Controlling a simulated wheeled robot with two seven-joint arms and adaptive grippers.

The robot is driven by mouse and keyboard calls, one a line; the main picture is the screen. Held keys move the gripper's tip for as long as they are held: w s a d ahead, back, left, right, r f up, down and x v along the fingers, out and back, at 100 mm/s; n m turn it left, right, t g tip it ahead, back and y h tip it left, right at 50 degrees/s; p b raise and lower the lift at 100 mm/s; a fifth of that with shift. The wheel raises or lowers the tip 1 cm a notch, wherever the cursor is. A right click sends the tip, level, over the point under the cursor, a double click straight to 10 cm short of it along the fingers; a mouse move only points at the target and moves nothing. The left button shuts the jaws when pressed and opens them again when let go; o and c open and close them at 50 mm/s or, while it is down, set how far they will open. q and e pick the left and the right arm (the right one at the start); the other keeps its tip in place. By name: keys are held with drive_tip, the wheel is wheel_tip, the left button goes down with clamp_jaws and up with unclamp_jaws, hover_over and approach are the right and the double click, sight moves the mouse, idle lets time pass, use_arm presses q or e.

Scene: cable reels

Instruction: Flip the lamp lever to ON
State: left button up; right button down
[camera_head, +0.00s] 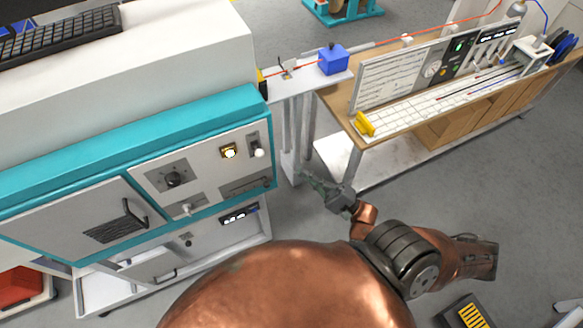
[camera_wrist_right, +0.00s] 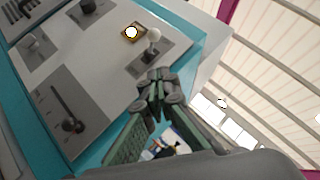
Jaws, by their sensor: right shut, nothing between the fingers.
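The lamp lever (camera_head: 258,152) has a white ball knob and stands on a dark plate at the right end of the white control panel. It also shows in the right wrist view (camera_wrist_right: 153,36). Beside it the square yellow-framed lamp (camera_head: 229,151) looks bright white in the middle; it shows in the wrist view too (camera_wrist_right: 131,32). My right gripper (camera_head: 311,179) is to the right of the cabinet, apart from the lever in the head view. In the wrist view its closed, empty fingertips (camera_wrist_right: 158,76) appear just below the lever plate. My left gripper is out of view.
The panel also carries a dark rotary knob (camera_head: 173,179), a smaller white-tipped lever (camera_head: 187,209) and a slotted plate with a dark lever (camera_wrist_right: 67,120). A cabinet door handle (camera_head: 135,213) juts out below left. A workbench (camera_head: 340,103) stands right of the cabinet.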

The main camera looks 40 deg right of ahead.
drive_tip(key=shift+v, duration=0.9)
drive_tip(key=shift+r, duration=0.1)
